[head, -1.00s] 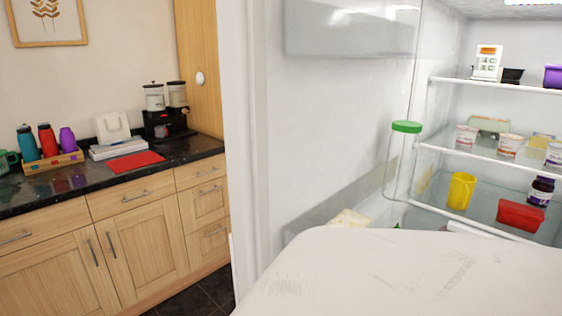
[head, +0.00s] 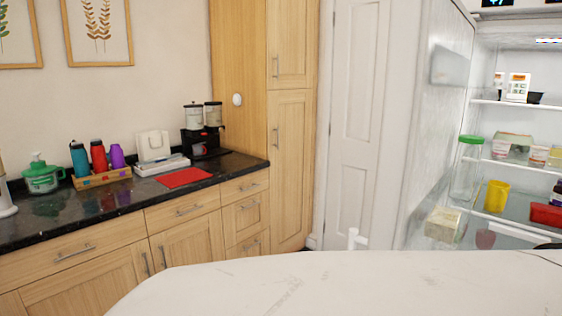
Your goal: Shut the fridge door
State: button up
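The fridge (head: 483,120) is at the right edge of the head view, lit inside and cut off by the frame. Its white door (head: 432,135) stands open to the left of the shelves, with its inner face seen at a steep angle. A clear bin (head: 453,66) is high on that inner face. A glass jar with a green lid (head: 467,170) and a pale block (head: 442,224) show low beside it. My gripper is not in view, so its state does not show.
A broad white surface (head: 330,290) fills the bottom and hides the floor. A small white upright piece (head: 355,239), unclear what, shows behind it. A black counter (head: 120,195) with wooden cabinets is left. A tall wooden cupboard (head: 291,150) and a white panelled door (head: 357,120) stand behind.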

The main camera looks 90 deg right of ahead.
aim_at(430, 50)
jog(key=i+z, duration=0.2)
jog(key=z, duration=0.2)
jog(key=i+z, duration=0.2)
jog(key=z, duration=0.15)
jog(key=i+j+z, duration=0.1)
jog(key=z, duration=0.3)
jog(key=i+z, duration=0.2)
jog(key=z, duration=0.2)
jog(key=i+j+z, duration=0.1)
jog(key=z, duration=0.3)
jog(key=i+j+z, duration=0.15)
jog(key=z, duration=0.25)
jog(key=i+j+z, duration=0.1)
jog(key=z, duration=0.3)
jog(key=i+j+z, duration=0.15)
jog(key=z, duration=0.25)
jog(key=i+j+z, duration=0.2)
jog(key=z, duration=0.2)
jog(key=i+j+z, duration=0.15)
jog(key=z, duration=0.25)
jog(key=i+j+z, duration=0.1)
jog(key=j+z, duration=0.55)
jog(key=z, duration=0.2)
jog(key=k+l+z, duration=0.1)
jog(key=k, duration=0.15)
